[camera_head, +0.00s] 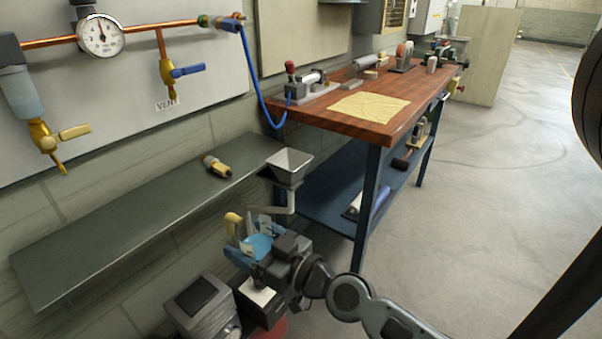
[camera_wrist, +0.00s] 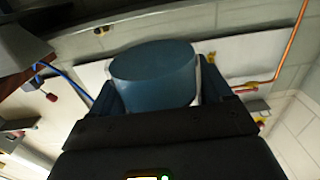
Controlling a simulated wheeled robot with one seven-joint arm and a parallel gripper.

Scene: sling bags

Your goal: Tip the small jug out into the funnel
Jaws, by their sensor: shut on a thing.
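The funnel (camera_head: 289,165) is a grey, square, open-topped hopper at the end of the metal shelf, with a bent pale pipe under it. My gripper (camera_head: 257,242) is below and slightly left of the funnel in the head view, apart from it. It is shut on the small jug (camera_head: 259,247), a translucent blue vessel partly hidden by the fingers. In the wrist view the jug (camera_wrist: 153,75) sits between the two fingers (camera_wrist: 155,92). Its tilt and contents cannot be made out.
A dark metal shelf (camera_head: 120,225) runs along the wall, with a small brass fitting (camera_head: 216,165) on it. A wooden workbench (camera_head: 385,118) with tools stands behind the funnel. A gauge (camera_head: 101,36) and copper pipe are on the wall. Open floor (camera_head: 480,210) lies right.

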